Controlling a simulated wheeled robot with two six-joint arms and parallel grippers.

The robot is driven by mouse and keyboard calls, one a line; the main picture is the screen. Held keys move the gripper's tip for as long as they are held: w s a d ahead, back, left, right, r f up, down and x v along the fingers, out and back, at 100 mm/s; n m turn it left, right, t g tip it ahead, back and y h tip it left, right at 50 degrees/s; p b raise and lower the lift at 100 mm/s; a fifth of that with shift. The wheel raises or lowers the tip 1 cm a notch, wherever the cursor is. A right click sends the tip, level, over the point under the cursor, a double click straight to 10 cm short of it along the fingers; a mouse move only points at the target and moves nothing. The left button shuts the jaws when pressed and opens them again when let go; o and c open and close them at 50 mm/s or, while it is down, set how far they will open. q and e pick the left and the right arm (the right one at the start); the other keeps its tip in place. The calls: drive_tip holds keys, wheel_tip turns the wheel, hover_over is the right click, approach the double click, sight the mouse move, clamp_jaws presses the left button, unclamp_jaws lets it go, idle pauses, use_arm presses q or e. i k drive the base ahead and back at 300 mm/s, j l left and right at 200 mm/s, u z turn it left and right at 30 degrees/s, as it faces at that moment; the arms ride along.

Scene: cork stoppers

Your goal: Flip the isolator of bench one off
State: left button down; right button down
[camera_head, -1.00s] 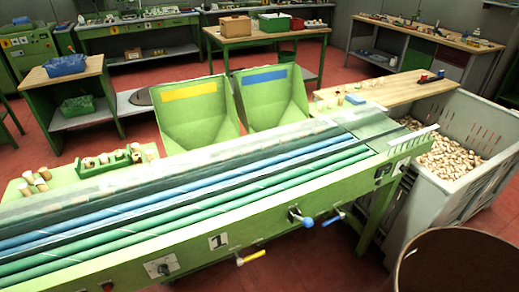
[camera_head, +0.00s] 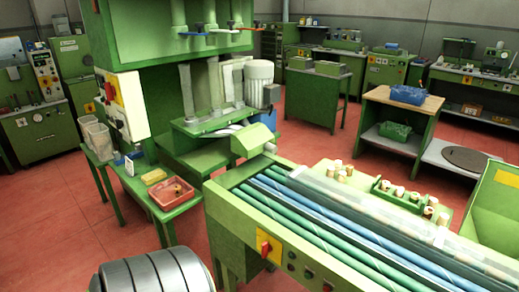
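The green bench (camera_head: 232,211) with long green and blue rollers runs from the centre to the lower right. A red rotary handle on a yellow plate (camera_head: 265,247) is on its front face, near the left end; the handle looks roughly upright, but its exact setting is too small to tell. Small buttons sit to its right. The number 1 plate seen earlier on this bench is out of view. Another red handle on a yellow plate (camera_head: 110,92) is on the white box of the tall green machine (camera_head: 150,50). Neither of my grippers is in view.
A grey ribbed rounded thing (camera_head: 155,272) stands at the bottom left, close to the bench. A small green table with a red tray (camera_head: 171,193) stands behind it. Red floor (camera_head: 60,220) is open at the left. Cork stoppers (camera_head: 400,192) stand in a green rack behind the rollers.

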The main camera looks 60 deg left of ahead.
sight(266, 248)
drive_tip(key=u, duration=1.6)
